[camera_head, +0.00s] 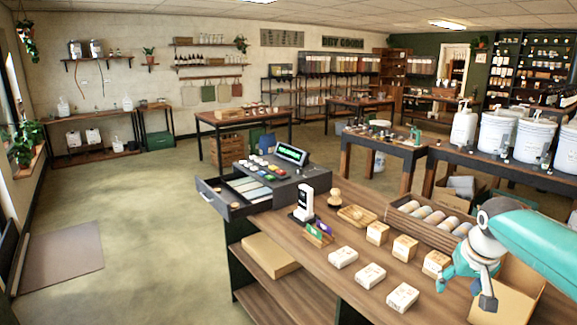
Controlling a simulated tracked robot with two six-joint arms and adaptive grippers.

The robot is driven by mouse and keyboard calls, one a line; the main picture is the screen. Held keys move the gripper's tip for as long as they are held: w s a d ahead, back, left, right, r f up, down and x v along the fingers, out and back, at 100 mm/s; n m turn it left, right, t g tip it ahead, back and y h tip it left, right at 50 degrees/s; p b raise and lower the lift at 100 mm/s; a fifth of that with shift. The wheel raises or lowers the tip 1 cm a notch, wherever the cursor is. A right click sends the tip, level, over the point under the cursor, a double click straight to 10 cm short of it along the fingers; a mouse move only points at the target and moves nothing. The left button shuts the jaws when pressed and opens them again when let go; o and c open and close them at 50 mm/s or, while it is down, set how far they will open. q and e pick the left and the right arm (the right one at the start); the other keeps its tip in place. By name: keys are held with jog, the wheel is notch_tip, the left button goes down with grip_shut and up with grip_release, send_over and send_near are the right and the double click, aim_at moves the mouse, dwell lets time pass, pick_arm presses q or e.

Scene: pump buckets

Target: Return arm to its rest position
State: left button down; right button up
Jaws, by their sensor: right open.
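My right arm (535,240), teal and white, comes in from the right edge. My right gripper (468,286) is open, with nothing seen between its fingers. It hangs over the right part of the wooden counter, beside a small kraft box (437,262) and in front of an open cardboard box (510,297). I cannot tell whether it touches either one. White pump buckets (496,135) stand on a dark table behind the arm, with a smaller pump bottle (463,128) to their left. My left gripper is not in view.
The counter (330,278) holds several small boxes (403,297), a crate of rolls (430,222), a card reader (304,205) and a register (270,175) with its drawer open. A work table (385,145) stands behind. The floor (150,225) at left is clear around a mat (62,255).

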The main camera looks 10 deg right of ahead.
jog(key=s+a+f+n+g+y+b, duration=0.1)
jog(key=s+a+f+g+b, duration=0.1)
jog(key=a+f, duration=0.6)
jog(key=s+a+f+n+g+y+b, duration=0.15)
jog(key=a+f, duration=0.25)
jog(key=f, duration=0.9)
jog(key=s+a+f+n+g+y+b, duration=0.1)
jog(key=s+a+f+b, duration=0.15)
jog(key=a+f, duration=0.55)
jog(key=s+a+f+y, duration=0.1)
jog(key=s+a+f, duration=0.5)
jog(key=s+f, duration=0.2)
jog(key=s+a+f+m+t+y+b, duration=0.1)
jog(key=s+a+f, duration=0.5)
jog(key=s+f, duration=0.2)
jog(key=shift+s+x, duration=0.2)
jog(key=shift+x, duration=0.7)
jog(key=shift+t, duration=0.25)
